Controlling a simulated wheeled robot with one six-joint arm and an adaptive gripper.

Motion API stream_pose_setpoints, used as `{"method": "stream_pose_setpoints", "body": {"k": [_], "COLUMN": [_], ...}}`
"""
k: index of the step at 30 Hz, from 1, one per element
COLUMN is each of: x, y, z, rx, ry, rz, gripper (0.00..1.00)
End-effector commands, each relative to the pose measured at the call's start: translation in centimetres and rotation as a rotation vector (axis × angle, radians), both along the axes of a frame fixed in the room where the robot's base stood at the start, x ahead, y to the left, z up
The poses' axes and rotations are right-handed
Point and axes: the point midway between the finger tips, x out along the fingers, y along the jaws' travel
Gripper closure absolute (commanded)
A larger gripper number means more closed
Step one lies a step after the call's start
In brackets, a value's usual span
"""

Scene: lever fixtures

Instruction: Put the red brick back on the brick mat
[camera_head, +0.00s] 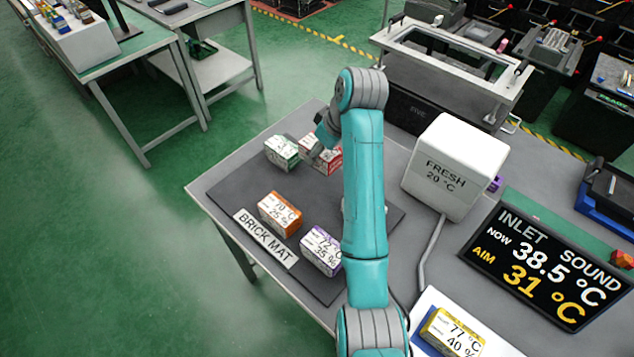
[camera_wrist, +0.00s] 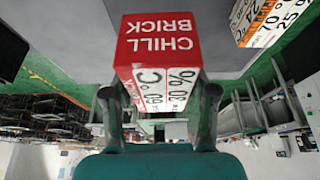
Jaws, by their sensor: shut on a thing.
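The red brick (camera_head: 331,164) is at the far side of the brick mat (camera_head: 228,186), partly hidden by my gripper (camera_head: 319,148). In the wrist view the red brick (camera_wrist: 158,40) shows its red face with "CHILL BRICK" and a white side with figures. My gripper (camera_wrist: 158,100) is shut on it, a finger on each side. I cannot tell whether the brick touches the mat or is held just above it. A green brick (camera_head: 282,152) is close to its left. An orange brick (camera_head: 280,214) and a purple brick (camera_head: 321,250) stand nearer on the mat.
A white box (camera_head: 455,165) marked "FRESH 20 °C" stands right of the mat. A display (camera_head: 545,262) reads NOW 38.5 °C, AIM 31 °C. A yellow brick (camera_head: 452,333) lies on a white plate at the front. The mat's left part is clear.

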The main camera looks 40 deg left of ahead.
Motion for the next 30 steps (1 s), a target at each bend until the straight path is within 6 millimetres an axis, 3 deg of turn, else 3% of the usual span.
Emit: {"method": "stream_pose_setpoints", "body": {"k": [6,14,21,30], "x": [-0.1,0.0,0.0,0.0], "y": [0.0,0.0,0.0,0.0], "z": [-3.3,-5.7,-9.1,-9.4], "rx": [-0.002,-0.001,-0.001,0.000], "ry": [0.002,0.001,0.001,0.000], "rz": [0.000,-0.001,-0.001,0.000], "gripper": [0.98,0.98,0.98,0.98]}}
